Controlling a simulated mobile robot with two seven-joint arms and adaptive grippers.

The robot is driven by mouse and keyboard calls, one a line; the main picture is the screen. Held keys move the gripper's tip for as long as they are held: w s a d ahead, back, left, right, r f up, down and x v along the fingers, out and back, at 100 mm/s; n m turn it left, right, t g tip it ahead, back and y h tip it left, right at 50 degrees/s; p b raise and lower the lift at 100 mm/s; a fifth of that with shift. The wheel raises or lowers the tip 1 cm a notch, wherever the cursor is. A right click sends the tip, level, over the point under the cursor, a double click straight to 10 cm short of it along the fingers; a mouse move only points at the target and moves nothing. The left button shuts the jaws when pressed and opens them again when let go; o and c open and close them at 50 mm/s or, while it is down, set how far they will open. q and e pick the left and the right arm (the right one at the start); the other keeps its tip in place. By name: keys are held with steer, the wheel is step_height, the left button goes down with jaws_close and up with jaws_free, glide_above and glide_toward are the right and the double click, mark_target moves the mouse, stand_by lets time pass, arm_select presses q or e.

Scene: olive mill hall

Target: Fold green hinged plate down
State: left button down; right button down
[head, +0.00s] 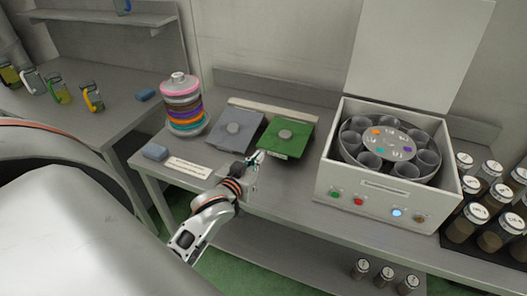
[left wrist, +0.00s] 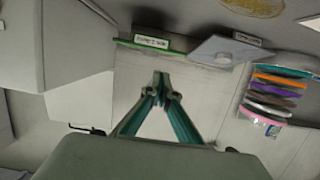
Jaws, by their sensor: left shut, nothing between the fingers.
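My right gripper is not visible.
A white box with a rotor of cups (head: 342,165) and a raised lid stands to the right. A stack of coloured discs (head: 183,103) stands to the left. A label strip (head: 189,167) and a blue block (head: 154,152) lie near the front edge. Jars (head: 479,215) fill a right rack.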

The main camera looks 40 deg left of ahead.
arm_select(q)
steer(key=s+d+f+m+g+y, duration=0.1)
steer(key=s+f+m+g, duration=0.35)
steer(key=s, duration=0.55)
steer(key=s+f+m+g, duration=0.3)
steer(key=s+f+m, duration=0.15)
steer(key=s, duration=0.55)
steer(key=w+d+f+n+t+h, duration=0.1)
steer(key=d+f+h, duration=0.5)
steer(key=d+f, duration=0.9)
steer(key=shift+w+n+t+h, duration=0.3)
steer(key=shift+n+t, duration=0.4)
steer(key=shift+t, duration=0.45)
steer(key=shift+a, duration=0.1)
